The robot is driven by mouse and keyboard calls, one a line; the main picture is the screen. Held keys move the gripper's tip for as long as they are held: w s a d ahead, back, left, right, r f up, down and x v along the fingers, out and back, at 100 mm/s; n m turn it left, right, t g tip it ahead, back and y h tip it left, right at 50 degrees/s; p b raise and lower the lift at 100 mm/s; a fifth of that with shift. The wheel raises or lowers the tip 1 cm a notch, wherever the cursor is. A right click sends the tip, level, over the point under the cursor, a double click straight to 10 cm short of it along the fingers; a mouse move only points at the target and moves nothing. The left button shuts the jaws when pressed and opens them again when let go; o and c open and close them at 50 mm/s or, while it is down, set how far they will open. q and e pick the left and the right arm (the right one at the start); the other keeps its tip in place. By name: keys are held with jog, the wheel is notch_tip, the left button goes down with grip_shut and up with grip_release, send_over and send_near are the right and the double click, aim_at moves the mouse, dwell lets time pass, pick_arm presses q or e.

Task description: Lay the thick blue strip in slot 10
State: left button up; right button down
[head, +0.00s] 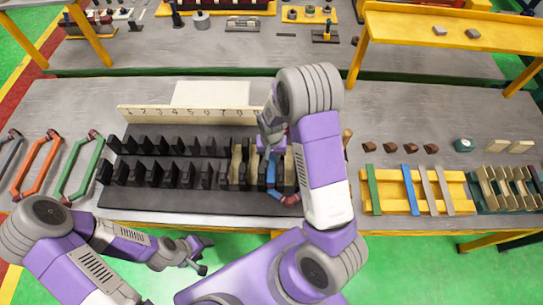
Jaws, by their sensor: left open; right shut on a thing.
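The slotted black stator block (150,205) lies on the bench, with a numbered cream strip (185,114) along its back. My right gripper (271,150) is over the right part of the block, shut on a narrow blue piece (271,173) that appears to be the thick blue strip. My arm hides much of it and the slot numbers there. I cannot tell whether it sits in slot 10. A red and blue coil end (285,196) shows at the block's front right. My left gripper (203,257) is open and empty, low in front of the bench.
A yellow rack (458,192) holds green, blue, grey and tan strips, with a gap beside the green one. Several coils, including a green one (80,165), lie at the left. Brown wedges (400,149) and a dark green holder (510,190) are at the right.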

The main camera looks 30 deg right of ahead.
aim_at(272, 160)
jog(key=c, duration=0.7)
grip_release()
jog(key=shift+c, duration=0.2)
jog(key=shift+r, duration=0.15)
jog(key=shift+r+p, duration=0.6)
jog(key=shift+r, duration=0.15)
notch_tip(272, 160, up, 7)
jog(key=p, duration=0.5)
jog(key=shift+r+p, duration=0.15)
jog(key=shift+p, duration=0.2)
